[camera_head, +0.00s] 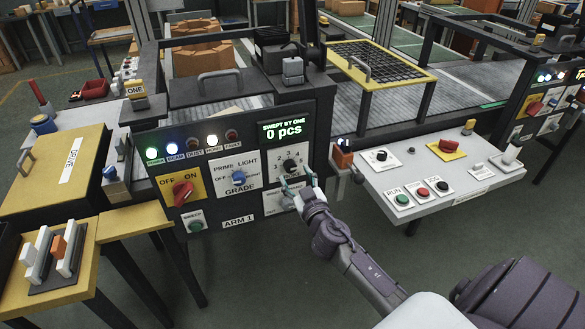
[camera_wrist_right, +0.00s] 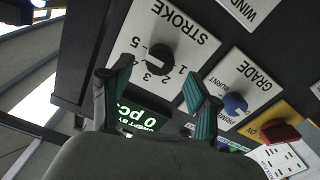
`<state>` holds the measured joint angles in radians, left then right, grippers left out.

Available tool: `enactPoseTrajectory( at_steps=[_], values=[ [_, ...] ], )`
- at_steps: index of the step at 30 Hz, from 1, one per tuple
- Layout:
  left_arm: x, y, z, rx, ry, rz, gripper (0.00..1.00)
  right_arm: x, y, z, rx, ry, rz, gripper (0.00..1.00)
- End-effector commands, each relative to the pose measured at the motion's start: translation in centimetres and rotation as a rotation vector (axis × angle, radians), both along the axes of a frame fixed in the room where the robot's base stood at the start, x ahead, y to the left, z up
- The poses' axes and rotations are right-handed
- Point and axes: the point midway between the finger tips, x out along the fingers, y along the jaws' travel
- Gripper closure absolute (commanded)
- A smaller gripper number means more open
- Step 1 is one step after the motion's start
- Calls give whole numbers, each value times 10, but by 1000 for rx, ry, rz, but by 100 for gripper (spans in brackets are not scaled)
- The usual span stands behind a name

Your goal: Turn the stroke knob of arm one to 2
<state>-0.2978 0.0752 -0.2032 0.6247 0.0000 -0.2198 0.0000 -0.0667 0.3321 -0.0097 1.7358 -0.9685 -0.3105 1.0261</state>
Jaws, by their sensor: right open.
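The stroke knob is a black round knob on a white plate of the arm 1 panel; it shows in the head view (camera_head: 290,165) and in the wrist view (camera_wrist_right: 159,57). Numbers ring it; which one it points to is too small to tell. My right gripper (camera_head: 297,184) is open just in front of and below the knob in the head view. In the wrist view its two green-padded fingers (camera_wrist_right: 158,80) are spread, with the knob beyond and between them. They appear apart from it. My left gripper is not in view.
Left of the stroke plate are the blue grade knob (camera_head: 238,176) and the red on/off switch (camera_head: 182,192) on yellow. A green display (camera_head: 284,130) reads 0 pcs above. A grey control shelf (camera_head: 430,175) with buttons juts out at the right.

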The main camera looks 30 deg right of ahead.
Motion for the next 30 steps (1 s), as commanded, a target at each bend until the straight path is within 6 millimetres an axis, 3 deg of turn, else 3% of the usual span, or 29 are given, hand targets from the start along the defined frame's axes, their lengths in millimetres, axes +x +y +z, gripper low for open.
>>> enactPoseTrajectory(
  at_steps=[6,17,28,30],
  values=[
    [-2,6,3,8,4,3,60,26,-6,0,-1,0,0,39],
    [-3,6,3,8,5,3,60,31,-8,0,-1,0,0,39],
    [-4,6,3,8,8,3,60,31,-7,0,0,1,0,97],
    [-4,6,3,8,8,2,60,31,-7,0,-1,1,0,99]
  ],
)
